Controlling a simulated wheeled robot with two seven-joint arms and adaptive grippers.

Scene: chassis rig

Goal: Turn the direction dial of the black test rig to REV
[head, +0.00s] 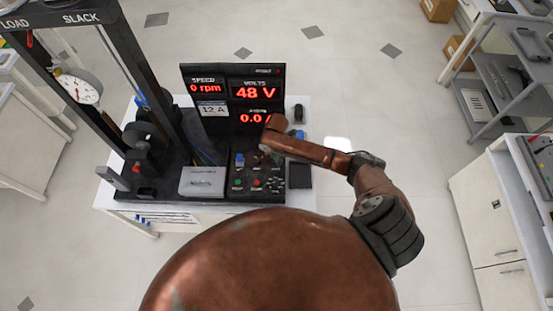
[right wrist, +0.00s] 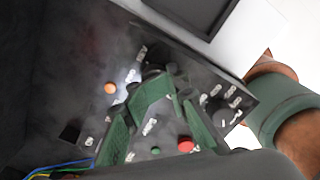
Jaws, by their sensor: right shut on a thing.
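The black test rig (head: 220,130) stands on a white bench left of centre in the head view, with lit red displays above a low control panel (head: 256,184). My right gripper (head: 267,152) is over the back of this panel, mostly hidden by its own arm. In the right wrist view the green fingers (right wrist: 163,84) are closed around a small dark knob (right wrist: 152,71) on the panel. Its pointer and the labels are too blurred to read, so I cannot tell which way it points. My left gripper is not in view.
The panel also has an orange button (right wrist: 110,88) and a red button (right wrist: 186,145) close to the fingers. A grey box (head: 202,182) sits left of the panel. A tall dark frame with a round gauge (head: 78,87) rises at left. Floor is clear beyond the bench.

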